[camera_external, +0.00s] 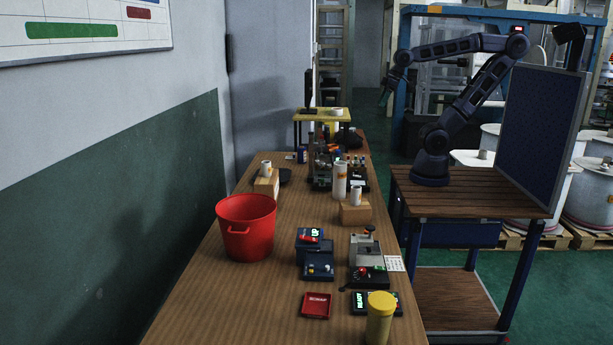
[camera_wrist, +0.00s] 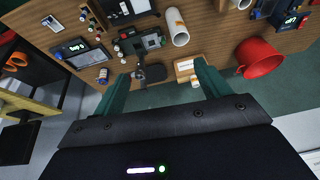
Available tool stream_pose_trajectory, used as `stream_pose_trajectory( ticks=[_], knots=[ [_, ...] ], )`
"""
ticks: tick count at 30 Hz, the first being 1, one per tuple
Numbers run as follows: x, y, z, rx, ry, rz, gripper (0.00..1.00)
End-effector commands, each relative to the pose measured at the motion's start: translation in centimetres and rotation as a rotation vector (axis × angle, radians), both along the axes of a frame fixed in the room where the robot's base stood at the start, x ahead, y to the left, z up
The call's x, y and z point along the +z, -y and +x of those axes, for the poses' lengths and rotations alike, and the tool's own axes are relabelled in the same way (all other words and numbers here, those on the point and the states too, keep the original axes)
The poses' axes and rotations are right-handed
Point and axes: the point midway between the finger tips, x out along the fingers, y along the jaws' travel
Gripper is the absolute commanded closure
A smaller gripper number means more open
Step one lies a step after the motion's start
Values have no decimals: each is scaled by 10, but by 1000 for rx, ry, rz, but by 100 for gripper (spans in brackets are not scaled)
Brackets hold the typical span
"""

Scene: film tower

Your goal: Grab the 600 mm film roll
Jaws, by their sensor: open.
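A tall white film roll (camera_external: 340,181) stands upright on the long wooden bench, and a white roll with an orange label shows in the wrist view (camera_wrist: 177,27). Shorter white rolls stand on wooden blocks, one at the left (camera_external: 265,169) and one at the right (camera_external: 355,196). I cannot read a 600 mm mark on any roll. My gripper (camera_external: 384,97) is raised above the far right side of the bench, well away from the rolls. In the wrist view its green fingers (camera_wrist: 162,68) are spread apart with nothing held between them.
A red bucket (camera_external: 246,228) stands at the bench's left edge. Dark devices (camera_external: 318,258), a red scrap tray (camera_external: 316,305) and a yellow canister (camera_external: 380,318) sit at the near end. A small yellow table (camera_external: 321,116) is at the far end. The bench middle has clear patches.

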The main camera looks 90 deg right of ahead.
Motion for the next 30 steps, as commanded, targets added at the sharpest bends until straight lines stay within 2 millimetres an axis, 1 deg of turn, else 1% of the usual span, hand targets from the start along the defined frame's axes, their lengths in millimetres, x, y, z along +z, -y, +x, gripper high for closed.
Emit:
stream_pose_trajectory(
  ticks=[1,3,8,16,23,30],
  knots=[
    [0,2,12,-11,-10,20,25],
    [0,7,29,-27,-15,48,25],
    [-2,18,69,-71,-27,108,25],
    [-16,47,137,-164,-39,186,25],
    [-38,80,193,-256,-46,227,25],
    [-72,121,246,-360,-49,243,25]
  ],
)
